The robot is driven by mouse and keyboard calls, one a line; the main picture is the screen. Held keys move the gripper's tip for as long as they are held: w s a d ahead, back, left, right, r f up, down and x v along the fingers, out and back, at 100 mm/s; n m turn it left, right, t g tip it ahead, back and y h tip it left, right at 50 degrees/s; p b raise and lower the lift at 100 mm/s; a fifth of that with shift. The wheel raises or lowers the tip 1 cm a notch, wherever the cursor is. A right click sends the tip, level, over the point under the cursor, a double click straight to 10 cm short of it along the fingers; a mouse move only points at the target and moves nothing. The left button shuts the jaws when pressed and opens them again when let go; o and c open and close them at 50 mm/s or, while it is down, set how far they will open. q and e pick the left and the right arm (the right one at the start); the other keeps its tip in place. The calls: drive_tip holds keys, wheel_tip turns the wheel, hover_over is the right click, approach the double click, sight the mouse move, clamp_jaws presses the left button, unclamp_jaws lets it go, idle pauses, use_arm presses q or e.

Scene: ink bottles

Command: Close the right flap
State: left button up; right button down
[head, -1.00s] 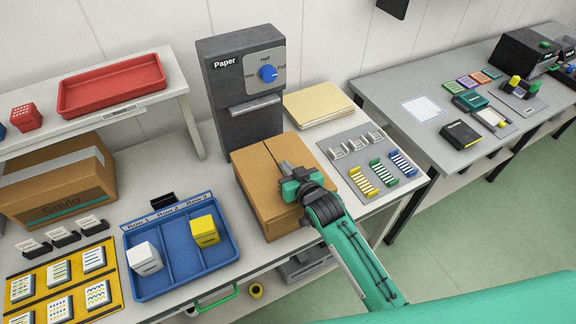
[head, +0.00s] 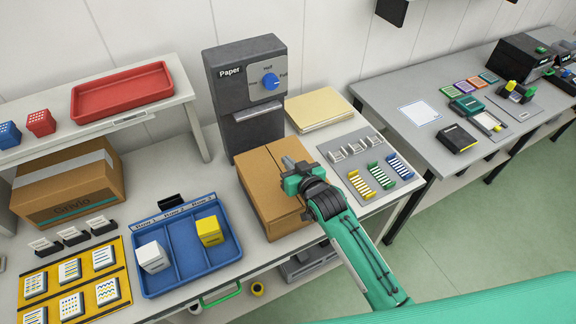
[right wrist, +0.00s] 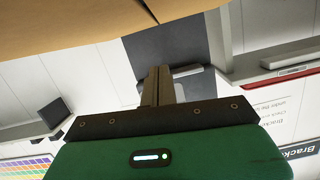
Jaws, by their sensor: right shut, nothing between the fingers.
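A brown cardboard box (head: 254,187) stands on the white table, in front of the grey Paper dispenser. Its top looks flat, with a dark seam between the left flap and the right flap (head: 281,154); both look folded down. My right gripper (head: 288,163) is shut and empty, over the right side of the top. It hides part of that flap, and I cannot tell whether it touches. In the right wrist view the shut fingers (right wrist: 156,88) point towards the cardboard (right wrist: 75,22), where the seam shows at the top. My left gripper is not in view.
The Paper dispenser (head: 246,95) rises behind the box. A blue tray (head: 185,282) with a white and a yellow block is to the left. A grey mat (head: 345,166) with coloured racks and a manila stack (head: 318,106) are to the right.

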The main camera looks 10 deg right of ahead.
drive_tip(key=b+v, duration=0.1)
drive_tip(key=v, duration=0.4)
drive_tip(key=b+v, duration=0.1)
drive_tip(key=v, duration=0.2)
drive_tip(key=shift+s+f+b, duration=0.15)
drive_tip(key=shift+f+b, duration=0.15)
drive_tip(key=shift+f, duration=0.05)
drive_tip(key=shift+s+d+r, duration=0.2)
drive_tip(key=shift+s, duration=0.25)
drive_tip(key=s+d+f+g+h, duration=0.2)
drive_tip(key=s+d+f+g, duration=0.15)
drive_tip(key=s, duration=0.45)
drive_tip(key=s+d+f+m+g+h, duration=0.1)
drive_tip(key=s+d+f+g, duration=0.3)
drive_tip(key=s, duration=0.5)
drive_tip(key=s+d+f+g+h, duration=0.25)
drive_tip(key=s+d, duration=0.25)
drive_tip(key=s, duration=0.3)
wheel_tip(320, 180, down, 31)
drive_tip(key=g+b, duration=0.1)
drive_tip(key=g, duration=0.1)
drive_tip(key=s+d+f+g+b, duration=0.1)
drive_tip(key=s+d+f, duration=0.2)
drive_tip(key=s+f, duration=1.7)
drive_tip(key=shift+d+f, duration=0.15)
drive_tip(key=shift+f, duration=0.45)
